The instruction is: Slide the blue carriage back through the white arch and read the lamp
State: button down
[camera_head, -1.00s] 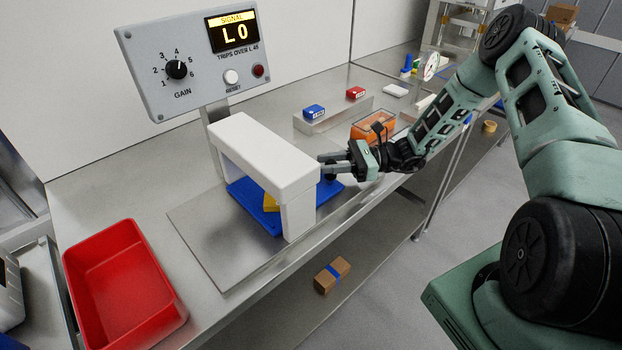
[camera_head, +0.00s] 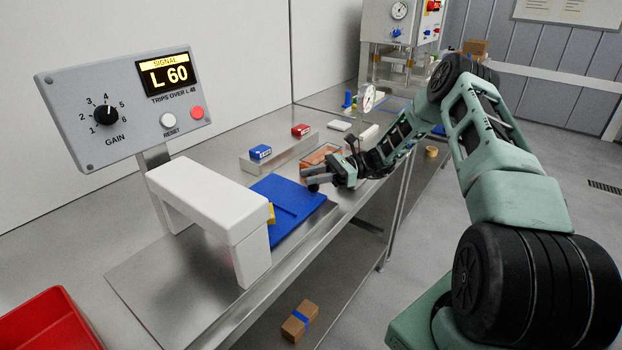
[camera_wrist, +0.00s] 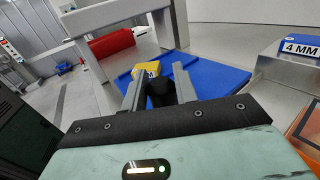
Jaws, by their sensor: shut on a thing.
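The blue carriage (camera_head: 290,197) lies flat on the metal plate, mostly out on the right side of the white arch (camera_head: 210,195). A yellow piece (camera_head: 271,213) on it sits at the arch's right edge, partly hidden; it also shows in the wrist view (camera_wrist: 147,69). My gripper (camera_head: 308,180) is at the carriage's right end. In the wrist view its fingers (camera_wrist: 159,88) are shut on a dark knob (camera_wrist: 161,95) at the carriage's near edge. The panel display (camera_head: 166,75) reads "SIGNAL L 60". The red lamp (camera_head: 197,112) on the panel looks bright.
A gain dial (camera_head: 106,115) and white reset button (camera_head: 168,120) are on the panel. A red bin (camera_head: 50,325) stands at the lower left. An orange container (camera_head: 320,154) is close behind my gripper.

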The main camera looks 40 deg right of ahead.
jog(key=shift+d, duration=0.3)
jog(key=c, duration=1.4)
grip_release()
jog(key=shift+d, duration=0.1)
jog(key=b+v, duration=0.4)
jog(key=v, duration=1.3)
jog(key=shift+s+d, duration=0.1)
jog(key=shift+s, duration=0.1)
